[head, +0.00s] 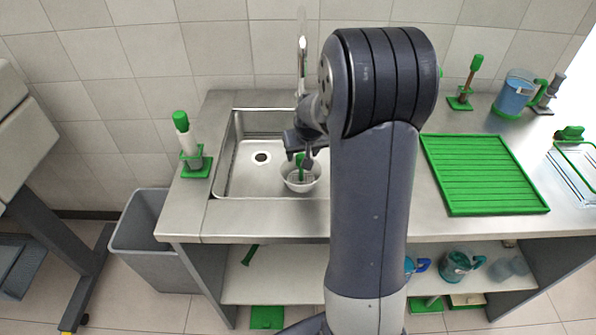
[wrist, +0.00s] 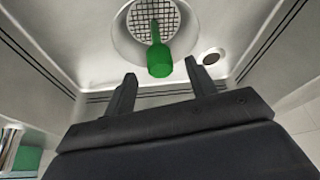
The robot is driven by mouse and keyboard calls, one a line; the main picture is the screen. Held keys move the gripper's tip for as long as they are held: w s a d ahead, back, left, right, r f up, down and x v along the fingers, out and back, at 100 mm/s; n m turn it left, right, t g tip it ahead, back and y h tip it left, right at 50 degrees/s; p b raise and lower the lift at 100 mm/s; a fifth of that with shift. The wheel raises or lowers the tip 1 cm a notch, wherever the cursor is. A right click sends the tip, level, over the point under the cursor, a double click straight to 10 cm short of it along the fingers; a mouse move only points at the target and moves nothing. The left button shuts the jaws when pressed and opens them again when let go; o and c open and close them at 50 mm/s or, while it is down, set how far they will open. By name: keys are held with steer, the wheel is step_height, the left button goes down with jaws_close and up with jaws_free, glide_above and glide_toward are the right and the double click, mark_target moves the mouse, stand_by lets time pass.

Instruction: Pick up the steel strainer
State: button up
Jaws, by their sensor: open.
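The steel strainer (head: 300,181) is a light round bowl in the sink, near the sink's front right part. A green handle (head: 300,163) stands up from it. In the wrist view the strainer (wrist: 124,33) shows its mesh bottom, and the green handle (wrist: 159,58) points toward me. My gripper (head: 303,157) is above the strainer, close to the handle. In the wrist view my gripper (wrist: 160,72) is open, with one finger on each side of the handle's end and nothing clamped. My arm hides the right part of the sink in the head view.
The sink (head: 240,180) has steel walls around the strainer, and a drain (head: 261,158) lies to its left. A faucet (head: 302,50) rises behind. A green ribbed mat (head: 485,175) lies right of my arm. A green-and-white brush in a holder (head: 190,145) stands on the left counter.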

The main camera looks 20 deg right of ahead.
steer(key=shift+x, duration=2.8)
steer(key=shift+s, duration=0.15)
jaws_close()
steer(key=shift+r, duration=0.1)
